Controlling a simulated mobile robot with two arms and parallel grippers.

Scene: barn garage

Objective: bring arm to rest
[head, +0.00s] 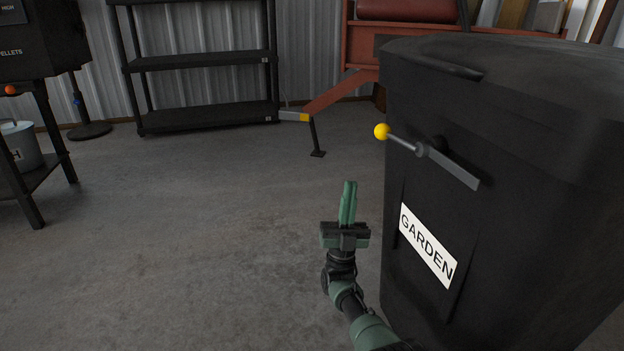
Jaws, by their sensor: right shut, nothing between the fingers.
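My right gripper (348,203) is in the lower middle of the head view, with its green fingers together and pointing up in the picture. Nothing is between the fingers. My right arm comes in from the bottom edge, just left of the black bin. The gripper stands apart from the lever on the bin's front, with a gap of floor showing between them. My left gripper is not in view.
A large black bin (560,220) labelled GARDEN fills the right side. A lever with a yellow knob (381,131) sticks out from its front. An empty black shelf (200,61) stands at the back. A dark stand is at the left. The concrete floor (200,230) between is clear.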

